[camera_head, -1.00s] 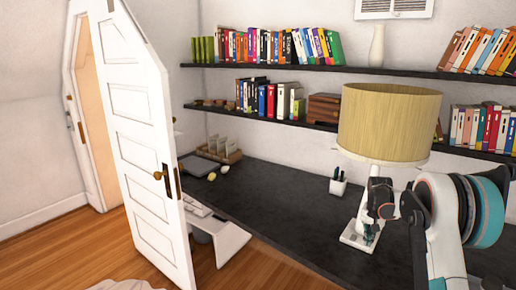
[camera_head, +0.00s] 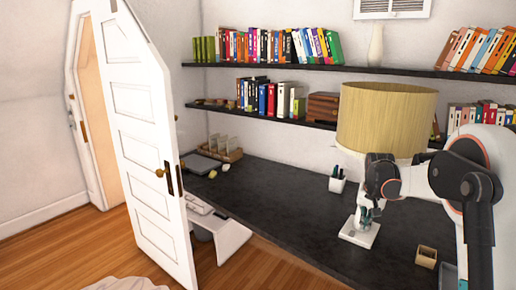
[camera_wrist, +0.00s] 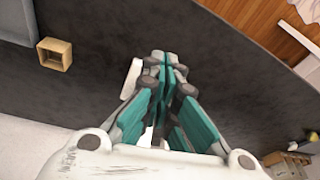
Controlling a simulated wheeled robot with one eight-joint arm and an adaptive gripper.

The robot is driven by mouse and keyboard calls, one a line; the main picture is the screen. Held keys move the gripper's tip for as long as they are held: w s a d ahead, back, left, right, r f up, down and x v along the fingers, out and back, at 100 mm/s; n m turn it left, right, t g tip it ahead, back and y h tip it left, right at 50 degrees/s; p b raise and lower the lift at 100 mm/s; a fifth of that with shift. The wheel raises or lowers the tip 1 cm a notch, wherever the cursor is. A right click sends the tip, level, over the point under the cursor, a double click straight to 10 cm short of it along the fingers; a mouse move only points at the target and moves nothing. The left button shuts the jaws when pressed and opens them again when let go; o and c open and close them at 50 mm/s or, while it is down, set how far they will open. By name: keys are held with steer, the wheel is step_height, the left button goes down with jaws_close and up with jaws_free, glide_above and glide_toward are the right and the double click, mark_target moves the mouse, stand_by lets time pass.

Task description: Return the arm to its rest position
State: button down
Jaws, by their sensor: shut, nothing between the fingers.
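My arm (camera_head: 460,190) reaches in from the right side of the head view, over the black desk (camera_head: 280,205). My gripper (camera_head: 366,220) hangs down in front of the lamp's white base. In the wrist view my gripper (camera_wrist: 165,62) shows teal finger pads drawn together at the tips, with nothing held. Whether the fingers touch the lamp cannot be told.
A lamp with a yellow shade (camera_head: 385,118) and white base (camera_head: 358,232) stands close by my wrist. A pen cup (camera_head: 337,181) and a small wooden box (camera_head: 426,256) stand on the desk. Shelves of books (camera_head: 285,47) line the wall. A white door (camera_head: 140,130) is at left.

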steer(key=s+a+r+n+t, duration=0.1)
steer(key=s+a+r, duration=0.45)
steer(key=s, duration=0.35)
steer(key=s+a+r+n+t, duration=0.1)
steer(key=s+a+r+n, duration=0.1)
steer(key=s+a+r, duration=0.45)
steer(key=s+a+f+n+t, duration=0.1)
steer(key=s+a+f, duration=0.1)
steer(key=s, duration=0.9)
steer(key=s+a+f+n+t+y, duration=0.1)
steer(key=s+a, duration=0.2)
steer(key=s, duration=0.9)
steer(key=shift+s+f+t+b, duration=0.2)
steer(key=shift+f+t+b, duration=0.15)
steer(key=shift+b, duration=0.1)
steer(key=shift+a, duration=0.1)
